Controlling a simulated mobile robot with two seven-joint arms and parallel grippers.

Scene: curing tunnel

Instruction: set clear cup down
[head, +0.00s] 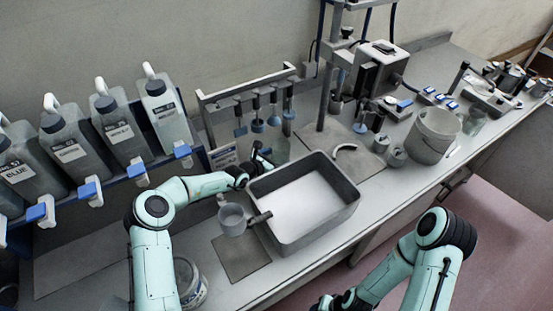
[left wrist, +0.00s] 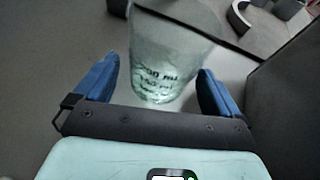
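A clear cup (head: 278,151) with dark volume marks stands on the counter behind the grey tub. My left gripper (head: 264,155) is beside it, partly hidden by the tub's rim. In the left wrist view the cup (left wrist: 165,60) is between the two blue fingers of my left gripper (left wrist: 158,80). The fingers are spread, with a visible gap on the left side of the cup; on the right the gap is hard to judge. My right arm comes in at the bottom right, and its fingers are outside the head view.
The grey tub (head: 346,208) stands right of my left forearm. A grey jug (head: 232,220) and a dark mat (head: 238,262) are in front. A rack with hanging tools (head: 243,92) is behind, jugs (head: 115,130) at left.

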